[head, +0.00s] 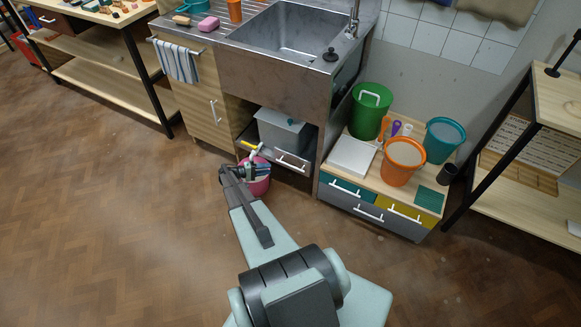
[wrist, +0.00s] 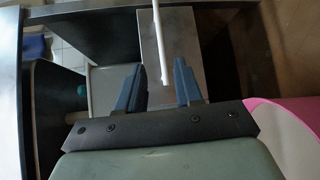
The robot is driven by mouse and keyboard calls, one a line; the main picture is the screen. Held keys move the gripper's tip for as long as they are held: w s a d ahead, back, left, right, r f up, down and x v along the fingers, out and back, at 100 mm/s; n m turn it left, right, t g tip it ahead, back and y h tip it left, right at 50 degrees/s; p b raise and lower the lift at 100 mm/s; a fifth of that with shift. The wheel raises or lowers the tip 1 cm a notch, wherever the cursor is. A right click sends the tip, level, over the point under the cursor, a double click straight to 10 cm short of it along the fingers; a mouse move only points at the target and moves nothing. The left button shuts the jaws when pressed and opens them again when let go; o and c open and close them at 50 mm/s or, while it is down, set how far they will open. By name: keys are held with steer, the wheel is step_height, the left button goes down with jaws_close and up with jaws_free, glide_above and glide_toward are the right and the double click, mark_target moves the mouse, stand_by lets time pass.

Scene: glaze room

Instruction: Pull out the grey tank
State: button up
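The grey tank (head: 279,133), with a small teal knob on it, sits in the open bay under the sink. It stands on a pull-out tray whose grey front (head: 281,153) carries a white bar handle (head: 292,161). In the wrist view the white handle (wrist: 158,40) reaches down between the fingertips of my gripper (wrist: 159,88). The fingers are apart, with gaps beside the handle; I cannot tell how deep it lies between them. My gripper also shows in the head view (head: 259,168), left of the handle. A pale grey surface with a teal knob (wrist: 82,90) is at left.
A pink bucket (head: 258,185) stands on the floor close under my gripper; it also shows in the wrist view (wrist: 280,138). A low drawer unit (head: 378,206) with buckets on top is to the right. The wooden cabinet door (head: 192,112) is left.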

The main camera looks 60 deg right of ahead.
mark_target(291, 166)
steer(key=x, duration=1.3)
steer(key=shift+s+d, duration=0.2)
steer(key=shift+d, duration=0.1)
steer(key=shift+c, duration=0.4)
jaws_close()
